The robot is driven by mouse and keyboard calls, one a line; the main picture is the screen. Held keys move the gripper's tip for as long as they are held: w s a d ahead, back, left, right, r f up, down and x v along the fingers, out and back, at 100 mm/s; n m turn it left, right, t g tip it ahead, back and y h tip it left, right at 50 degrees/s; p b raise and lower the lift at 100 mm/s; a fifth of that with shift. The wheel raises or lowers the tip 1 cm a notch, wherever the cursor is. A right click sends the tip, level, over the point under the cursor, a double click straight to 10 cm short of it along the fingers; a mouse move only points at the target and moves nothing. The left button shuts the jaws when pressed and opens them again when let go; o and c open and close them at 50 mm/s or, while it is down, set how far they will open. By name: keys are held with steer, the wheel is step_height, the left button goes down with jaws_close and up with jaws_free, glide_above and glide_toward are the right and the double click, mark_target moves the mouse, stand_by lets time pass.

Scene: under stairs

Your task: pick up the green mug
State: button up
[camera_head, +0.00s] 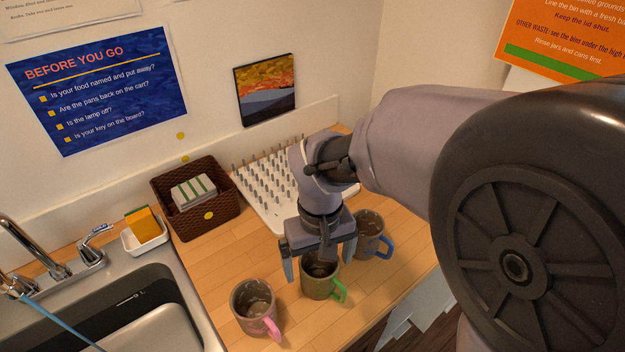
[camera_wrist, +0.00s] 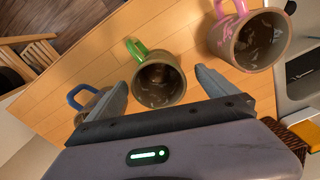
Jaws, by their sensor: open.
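The green mug is a grey-brown mug with a green handle (camera_head: 317,287), standing upright on the wooden counter between two similar mugs. Its handle points to the lower right in the head view. It also shows in the wrist view (camera_wrist: 158,80), with its open mouth facing the camera. My gripper (camera_head: 319,266) is open and empty above the mug, its two fingers spread to either side. The gripper body hides part of the mug's back rim in the head view. I cannot tell the exact height of the fingertips over the rim.
A mug with a pink handle (camera_head: 250,309) stands to the left and one with a blue handle (camera_head: 368,240) close at the right. Behind are a white pegged drying rack (camera_head: 262,207) and a brown basket (camera_head: 190,227). A sink (camera_head: 120,279) lies left. The counter's front is clear.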

mark_target(319, 274)
step_height(319, 274, down, 5)
steer(key=b, duration=0.3)
steer(key=shift+w+d+f, duration=0.1)
steer(key=shift+f, duration=0.05)
steer(key=shift+c, duration=0.5)
steer(key=c, duration=1.7)
step_height(319, 274, up, 10)
steer(key=p, duration=0.5)
steer(key=shift+r, duration=0.2)
